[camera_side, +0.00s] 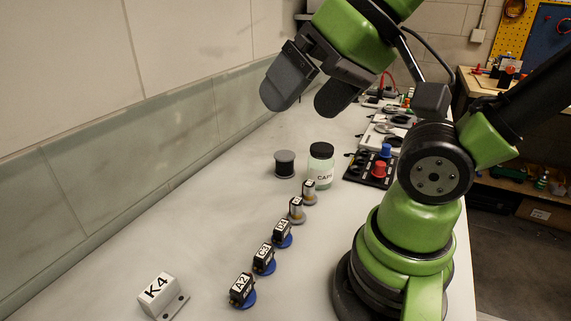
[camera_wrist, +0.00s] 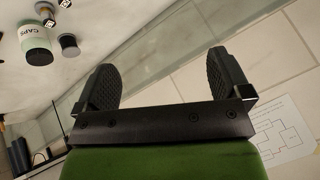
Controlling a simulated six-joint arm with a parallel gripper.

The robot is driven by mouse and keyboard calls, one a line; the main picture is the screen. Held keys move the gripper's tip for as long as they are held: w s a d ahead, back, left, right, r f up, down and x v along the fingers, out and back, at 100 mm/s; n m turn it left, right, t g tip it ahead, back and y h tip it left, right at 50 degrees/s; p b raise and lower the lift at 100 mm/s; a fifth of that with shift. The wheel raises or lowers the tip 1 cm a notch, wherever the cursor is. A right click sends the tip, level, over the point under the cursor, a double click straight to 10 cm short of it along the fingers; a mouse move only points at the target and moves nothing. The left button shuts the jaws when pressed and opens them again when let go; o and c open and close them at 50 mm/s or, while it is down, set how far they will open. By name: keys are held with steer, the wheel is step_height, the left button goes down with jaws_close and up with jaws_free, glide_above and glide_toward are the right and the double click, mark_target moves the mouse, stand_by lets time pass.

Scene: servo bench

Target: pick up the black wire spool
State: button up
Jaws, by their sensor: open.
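The black wire spool (camera_side: 285,164) stands upright on the white bench, left of the CAPS jar (camera_side: 321,163), with a grey rim on top. In the wrist view the spool (camera_wrist: 69,47) is at the upper left beside the jar (camera_wrist: 36,45). My gripper (camera_side: 315,98) is raised well above the bench and is apart from the spool. Its two dark fingers are spread with nothing between them. In the wrist view the gripper (camera_wrist: 162,85) faces the wall and bench edge, with the spool off to its left.
A row of small labelled servos (camera_side: 264,258) and metal cylinders (camera_side: 296,209) runs along the bench in front of the jar. A K4 block (camera_side: 161,297) stands at the front left. A black tray with red and blue knobs (camera_side: 368,167) is right of the jar. Bench left of the spool is clear.

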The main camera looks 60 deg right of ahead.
steer(key=shift+c, duration=1.1)
steer(key=m+g+h, duration=0.4)
steer(key=m+h, duration=0.1)
glide_above(285, 156)
steer(key=s+a, duration=0.2)
step_height(285, 156, down, 20)
steer(key=x, duration=0.3)
steer(key=shift+s+f, duration=0.15)
steer(key=shift+f, duration=0.05)
steer(key=shift+x, duration=3.25)
